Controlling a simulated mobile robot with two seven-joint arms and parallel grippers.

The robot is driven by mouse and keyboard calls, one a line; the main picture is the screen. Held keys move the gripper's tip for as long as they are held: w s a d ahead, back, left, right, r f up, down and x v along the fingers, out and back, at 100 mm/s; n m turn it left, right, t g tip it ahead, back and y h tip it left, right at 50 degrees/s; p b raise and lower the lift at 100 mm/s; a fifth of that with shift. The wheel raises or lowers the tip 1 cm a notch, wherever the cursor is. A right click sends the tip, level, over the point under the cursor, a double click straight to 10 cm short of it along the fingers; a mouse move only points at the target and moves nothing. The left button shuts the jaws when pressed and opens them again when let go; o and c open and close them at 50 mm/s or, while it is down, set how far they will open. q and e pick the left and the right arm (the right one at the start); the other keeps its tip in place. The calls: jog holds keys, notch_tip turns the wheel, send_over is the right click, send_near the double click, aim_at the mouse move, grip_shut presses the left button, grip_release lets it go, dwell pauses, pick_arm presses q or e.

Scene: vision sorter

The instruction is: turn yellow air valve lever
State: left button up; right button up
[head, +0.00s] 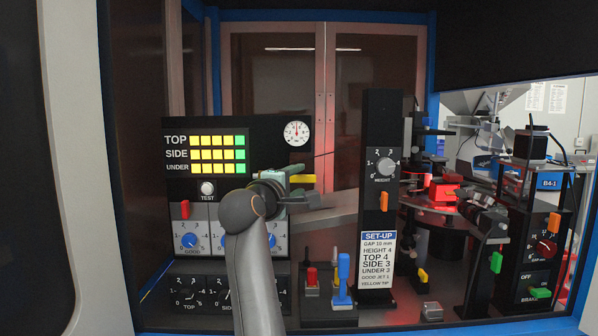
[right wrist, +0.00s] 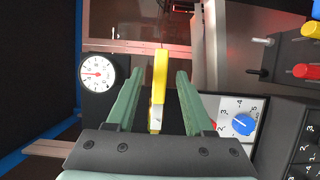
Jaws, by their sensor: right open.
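The yellow air valve lever (head: 303,178) shows in the head view just beyond my right gripper (head: 298,190), at the right side of the panel with the lit indicators. In the right wrist view the yellow lever (right wrist: 159,82) stands between the two green fingers, with a gap on each side. My right gripper is open and holds nothing. The valve body behind the lever is mostly hidden by my gripper. My left gripper is not in view.
A round pressure gauge (head: 297,133) sits above the lever. Blue dials (head: 189,240) are below left. A black HEIGHT post (head: 382,210) stands to the right, with a blue-handled lever (head: 343,268) and a red knob (head: 311,275) low in front.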

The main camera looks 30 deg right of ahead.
jog(key=shift+w+d, duration=0.35)
jog(key=shift+d, duration=0.2)
grip_shut()
dwell(1.1)
